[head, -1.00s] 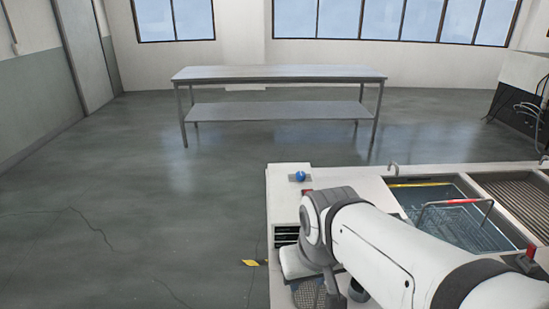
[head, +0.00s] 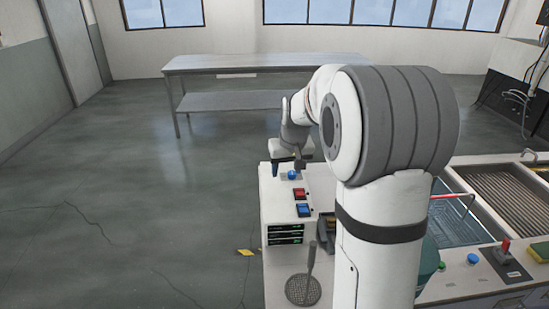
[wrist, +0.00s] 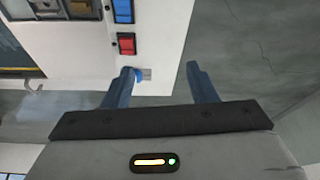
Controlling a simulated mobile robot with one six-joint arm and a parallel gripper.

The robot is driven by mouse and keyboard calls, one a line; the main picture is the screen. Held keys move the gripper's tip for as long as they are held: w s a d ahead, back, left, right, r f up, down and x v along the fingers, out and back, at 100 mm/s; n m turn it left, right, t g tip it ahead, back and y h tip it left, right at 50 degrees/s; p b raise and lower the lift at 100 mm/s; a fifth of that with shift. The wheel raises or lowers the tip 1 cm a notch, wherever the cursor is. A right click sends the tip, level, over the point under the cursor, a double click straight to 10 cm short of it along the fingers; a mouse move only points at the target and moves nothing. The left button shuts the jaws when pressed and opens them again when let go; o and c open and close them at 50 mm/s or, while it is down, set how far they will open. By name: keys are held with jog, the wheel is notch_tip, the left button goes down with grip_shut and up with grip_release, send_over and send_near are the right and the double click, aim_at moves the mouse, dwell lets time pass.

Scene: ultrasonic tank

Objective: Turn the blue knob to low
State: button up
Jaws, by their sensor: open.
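The blue knob (head: 292,175) sits near the far end of the white panel (head: 272,205). In the wrist view the blue knob (wrist: 138,76) shows just inside the left finger, partly hidden by it, beside a small grey plate. My gripper (wrist: 159,68) is open, with its two dark blue fingers apart. The knob is close to the left finger, and I cannot tell whether they touch. In the head view my gripper is at the panel's far end, beside the knob. The knob's pointer and any setting marks are too small to read.
A red switch (head: 300,195) and a blue switch (head: 304,211) lie on the panel nearer me. A round mesh strainer (head: 303,290) is below them. The tank (head: 455,215) with a red-handled basket is at right. The floor left of the panel is clear.

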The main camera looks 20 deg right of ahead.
send_near(292, 172)
jog(key=f, duration=0.1)
jog(key=shift+t, duration=0.4)
jog(key=p+x, duration=0.1)
jog(key=x, duration=0.2)
jog(key=p+x, duration=0.2)
jog(key=x, duration=0.2)
jog(key=shift+s+f, duration=0.1)
jog(key=shift+f, duration=0.25)
jog(key=c, duration=0.9)
jog(key=shift+a, duration=0.25)
jog(key=shift+c, duration=0.3)
jog(key=shift+d, duration=0.15)
